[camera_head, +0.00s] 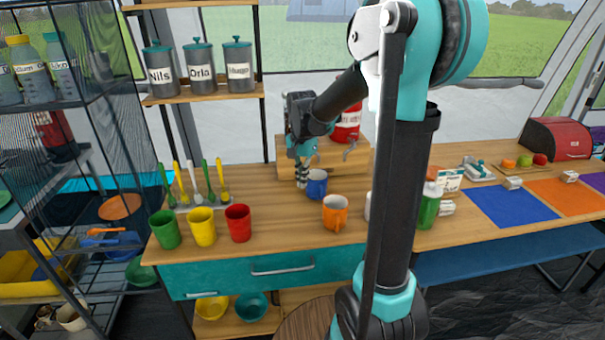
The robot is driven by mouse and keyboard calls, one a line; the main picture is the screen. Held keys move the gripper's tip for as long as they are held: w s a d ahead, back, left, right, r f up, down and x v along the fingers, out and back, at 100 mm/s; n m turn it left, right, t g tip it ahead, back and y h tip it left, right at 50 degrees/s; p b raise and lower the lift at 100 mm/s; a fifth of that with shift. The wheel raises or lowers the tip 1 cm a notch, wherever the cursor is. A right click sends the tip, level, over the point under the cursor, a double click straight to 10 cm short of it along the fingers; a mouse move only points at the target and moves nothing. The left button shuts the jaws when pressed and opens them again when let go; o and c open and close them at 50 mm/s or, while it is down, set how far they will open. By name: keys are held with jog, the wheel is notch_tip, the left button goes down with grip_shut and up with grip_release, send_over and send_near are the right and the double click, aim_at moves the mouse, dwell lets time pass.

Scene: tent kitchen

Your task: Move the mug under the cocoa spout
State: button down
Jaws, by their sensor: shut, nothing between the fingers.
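A blue mug (317,186) stands upright on the wooden counter (275,205), in front of a wooden stand. An orange mug (335,213) stands upright in front of it, slightly right. A red dispenser (346,124) with a white label sits on the stand, partly hidden behind my arm. A small grey spout (350,150) shows below it, right of the blue mug and behind it. My gripper (302,181) points down just left of the blue mug, shut and empty. I cannot tell whether the fingertips touch the mug.
Green, yellow and red cups (203,227) stand at the counter's left front, with upright coloured utensils behind them. The wooden stand (283,152) is close behind my gripper. Counter between the red cup and orange mug is clear.

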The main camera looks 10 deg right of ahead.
aim_at(312, 197)
notch_tip(312, 197, down, 5)
jog(key=shift+f, duration=0.1)
jog(key=shift+w+d+f, duration=0.2)
jog(key=shift+w+d, duration=0.8)
jog(key=shift+w, duration=0.05)
jog(key=shift+w+d, duration=0.35)
jog(key=shift+w, duration=0.05)
jog(key=shift+w+d, duration=0.8)
jog(key=shift+w, duration=0.05)
jog(key=shift+s+a, duration=0.1)
